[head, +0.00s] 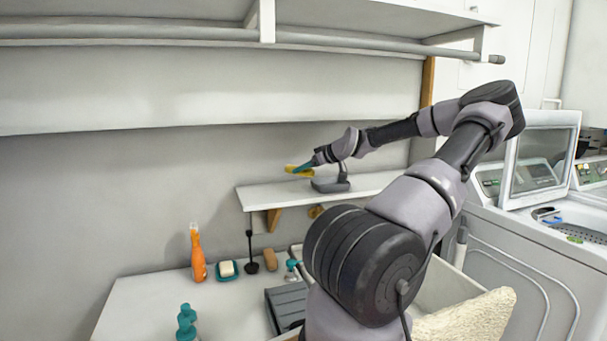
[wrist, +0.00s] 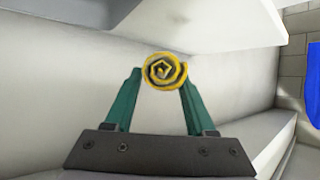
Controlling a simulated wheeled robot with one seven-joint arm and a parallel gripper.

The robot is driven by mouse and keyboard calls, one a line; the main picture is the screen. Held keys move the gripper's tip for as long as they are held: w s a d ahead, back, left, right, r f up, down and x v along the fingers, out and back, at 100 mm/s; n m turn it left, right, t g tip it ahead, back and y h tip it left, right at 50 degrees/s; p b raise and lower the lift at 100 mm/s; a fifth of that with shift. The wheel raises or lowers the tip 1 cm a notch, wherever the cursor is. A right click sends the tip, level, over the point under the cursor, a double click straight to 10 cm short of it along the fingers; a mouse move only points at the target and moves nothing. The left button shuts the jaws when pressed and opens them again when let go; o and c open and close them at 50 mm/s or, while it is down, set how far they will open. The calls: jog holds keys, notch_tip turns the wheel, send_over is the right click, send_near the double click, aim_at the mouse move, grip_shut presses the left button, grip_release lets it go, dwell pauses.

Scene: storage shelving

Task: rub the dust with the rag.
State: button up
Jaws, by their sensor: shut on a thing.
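My gripper (head: 305,166) is above the small white wall shelf (head: 262,196) in the head view. Its teal fingers are shut on a yellow rolled thing, the rag (head: 291,168). In the wrist view the rag (wrist: 165,72) shows end-on as a yellow and dark spiral between the fingertips of my gripper (wrist: 165,80). The rag appears apart from the shelf top, a little above it. I cannot make out any dust on the surfaces in view.
A long shelf with a rail (head: 150,32) runs above. Below, the counter (head: 140,300) holds an orange spray bottle (head: 197,254), a teal soap dish (head: 227,271), a black plunger-like tool (head: 251,262) and teal bottles. A washing machine (head: 520,245) stands at the right.

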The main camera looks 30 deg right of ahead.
jog(key=shift+r, duration=1.55)
